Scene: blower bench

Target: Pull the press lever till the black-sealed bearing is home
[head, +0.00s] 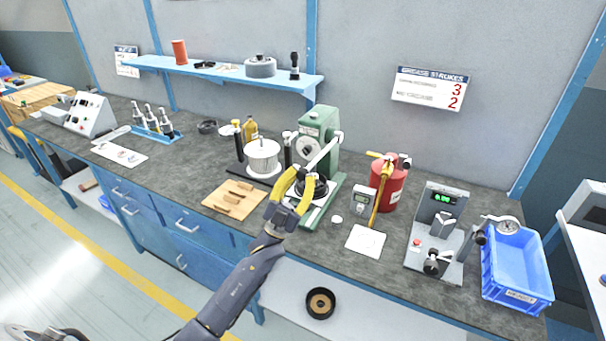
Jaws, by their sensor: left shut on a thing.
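The green arbor press (318,128) stands mid-bench with a round pale dial on its side. Its pale lever (324,151) slopes from a hub at the upper right down toward the front left. My left gripper (303,180), with yellow fingers, is shut on the lower end of the lever, in front of the press. A dark round part shows between the fingers on the press base (312,214). The gripper partly hides it, so I cannot tell whether it is the black-sealed bearing or how deep it sits. My right gripper is out of view.
A silver pot (263,157) and a wooden tool board (233,199) stand left of the press. A red grease can (388,188), a gauge stand (437,225) and a blue bin (517,268) stand right. A black ring (320,303) lies below the bench front.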

